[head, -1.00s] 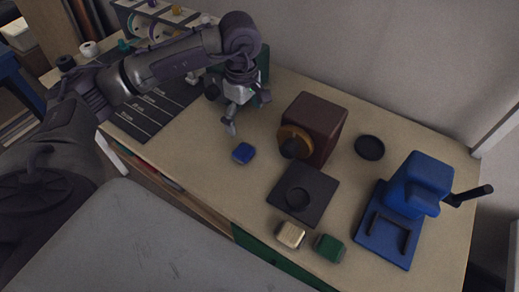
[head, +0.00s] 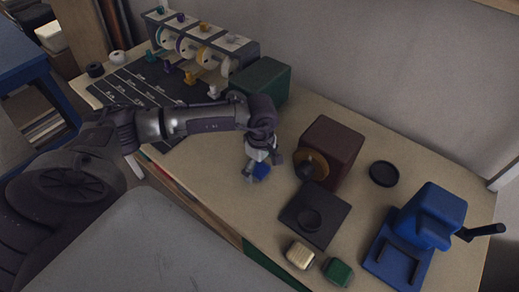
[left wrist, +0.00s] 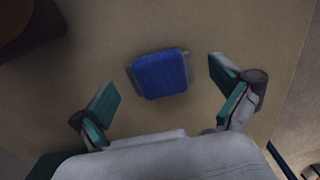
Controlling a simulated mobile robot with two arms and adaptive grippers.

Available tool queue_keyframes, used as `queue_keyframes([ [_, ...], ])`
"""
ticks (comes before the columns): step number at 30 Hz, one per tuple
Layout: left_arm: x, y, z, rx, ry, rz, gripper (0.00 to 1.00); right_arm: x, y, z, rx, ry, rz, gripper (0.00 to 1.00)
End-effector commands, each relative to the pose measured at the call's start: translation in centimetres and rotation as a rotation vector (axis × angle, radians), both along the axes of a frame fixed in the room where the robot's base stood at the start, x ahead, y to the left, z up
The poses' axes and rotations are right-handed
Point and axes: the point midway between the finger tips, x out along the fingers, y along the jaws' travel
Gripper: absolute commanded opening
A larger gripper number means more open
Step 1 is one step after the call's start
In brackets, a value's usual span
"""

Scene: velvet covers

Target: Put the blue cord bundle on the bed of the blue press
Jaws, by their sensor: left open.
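The blue cord bundle (head: 261,171) lies on the table, partly hidden by my left gripper in the head view. In the left wrist view the bundle (left wrist: 160,74) is a blue rounded block with a paler band at its sides. My left gripper (head: 262,168) points down over it. Its fingers (left wrist: 165,98) are open on either side, with a gap to the bundle on both sides. The blue press (head: 432,217) stands at the right of the table with a black handle. Its flat bed (head: 397,262) is at the front, with a dark bracket on it. My right gripper is not in view.
A brown box with an orange disc (head: 333,150) stands right of my left gripper. A black round dish (head: 384,174) lies behind. A green box (head: 262,79) and spool rack stand at the back.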

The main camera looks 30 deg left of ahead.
Motion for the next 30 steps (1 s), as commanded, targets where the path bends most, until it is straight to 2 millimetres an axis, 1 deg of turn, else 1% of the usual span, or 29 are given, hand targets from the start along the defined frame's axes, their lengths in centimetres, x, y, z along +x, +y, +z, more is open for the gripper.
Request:
queue_keyframes([
  [5, 0.0, 0.0, 0.0, 0.0, -0.001, 0.0, 1.0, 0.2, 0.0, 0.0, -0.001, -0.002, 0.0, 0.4],
  [8, 0.0, 0.0, 0.0, 0.0, -0.001, 0.0, 0.85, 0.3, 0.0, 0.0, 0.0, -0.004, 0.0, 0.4],
  [12, 0.0, 0.0, 0.0, 0.0, -0.001, 0.0, 0.62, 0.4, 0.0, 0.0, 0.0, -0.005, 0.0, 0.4],
  [14, 0.0, 0.0, 0.0, 0.0, -0.001, 0.0, 0.52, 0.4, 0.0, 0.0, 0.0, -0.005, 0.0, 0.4],
  [15, 0.0, 0.0, 0.0, 0.0, -0.001, 0.0, 0.48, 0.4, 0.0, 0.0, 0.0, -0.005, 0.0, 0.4],
  [16, 0.0, 0.0, 0.0, 0.0, -0.001, 0.0, 0.48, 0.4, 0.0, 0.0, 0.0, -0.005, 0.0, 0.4],
  [17, 0.0, 0.0, 0.0, 0.0, -0.001, 0.0, 0.44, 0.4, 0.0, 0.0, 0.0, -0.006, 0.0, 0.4],
  [22, 0.0, 0.0, 0.1, 0.0, -0.001, 0.0, 0.44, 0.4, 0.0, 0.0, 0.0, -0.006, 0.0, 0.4],
  [25, 0.1, 0.0, 0.6, 0.0, -0.003, 0.0, 0.44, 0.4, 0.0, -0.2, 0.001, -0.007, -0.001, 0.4],
  [29, 0.2, 0.0, 2.6, -0.001, -0.007, -0.002, 0.44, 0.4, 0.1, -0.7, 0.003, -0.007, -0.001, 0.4],
  [30, 0.2, 0.0, 3.4, -0.002, -0.007, -0.002, 0.44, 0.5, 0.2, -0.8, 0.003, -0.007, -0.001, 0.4],
])
